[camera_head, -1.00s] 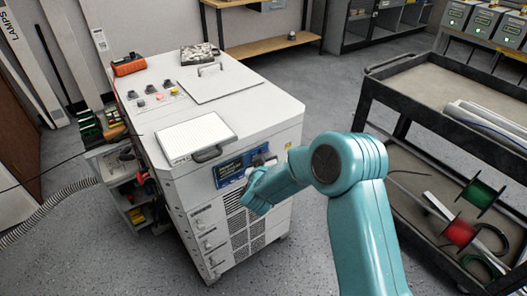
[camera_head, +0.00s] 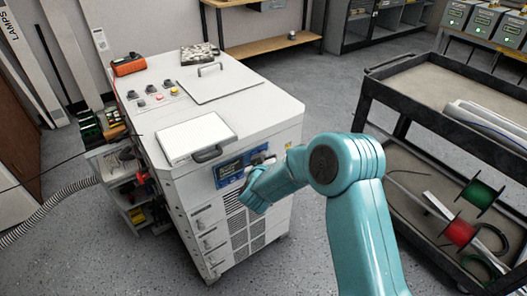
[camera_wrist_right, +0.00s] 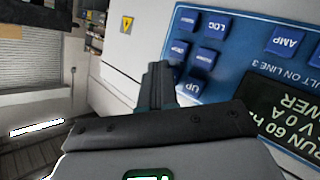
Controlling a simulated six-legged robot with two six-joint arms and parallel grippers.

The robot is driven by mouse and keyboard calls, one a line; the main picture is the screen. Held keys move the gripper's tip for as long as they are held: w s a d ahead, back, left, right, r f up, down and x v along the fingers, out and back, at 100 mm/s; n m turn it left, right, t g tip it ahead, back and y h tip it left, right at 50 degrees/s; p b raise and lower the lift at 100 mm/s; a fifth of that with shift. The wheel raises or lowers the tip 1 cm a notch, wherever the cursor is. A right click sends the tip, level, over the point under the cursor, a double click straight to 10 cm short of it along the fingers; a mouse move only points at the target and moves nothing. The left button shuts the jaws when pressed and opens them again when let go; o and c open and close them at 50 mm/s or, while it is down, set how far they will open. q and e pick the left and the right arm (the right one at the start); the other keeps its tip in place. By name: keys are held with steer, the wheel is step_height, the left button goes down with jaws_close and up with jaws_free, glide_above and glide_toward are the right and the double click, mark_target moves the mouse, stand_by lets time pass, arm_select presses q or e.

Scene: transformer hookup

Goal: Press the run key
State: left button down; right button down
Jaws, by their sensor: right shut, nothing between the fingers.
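A blue control panel (camera_head: 232,169) sits on the upper front of a white cabinet. In the right wrist view the panel (camera_wrist_right: 232,70) is close and turned nearly upside down. It has several blue keys, among them LOC (camera_wrist_right: 217,27), AMP (camera_wrist_right: 287,41) and UP (camera_wrist_right: 194,87). Its dark display (camera_wrist_right: 290,115) reads RUN 60. I cannot make out a key labelled run. My right gripper (camera_wrist_right: 158,80) is shut and empty, with its fingertips beside the panel's edge near the UP key. I cannot tell whether they touch. My left gripper is out of view.
The white cabinet (camera_head: 262,108) has a keyboard-like white plate (camera_head: 195,135) and small knobs on top. A black cart (camera_head: 385,72) with spools stands to the right. A small shelf (camera_head: 125,180) stands left of the cabinet. Grey floor (camera_head: 300,255) is clear in front.

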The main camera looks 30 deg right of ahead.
steer(key=shift+s, duration=0.75)
steer(key=s, duration=0.5)
steer(key=shift+d+b, duration=0.25)
steer(key=shift+b, duration=0.1)
stand_by(0.6)
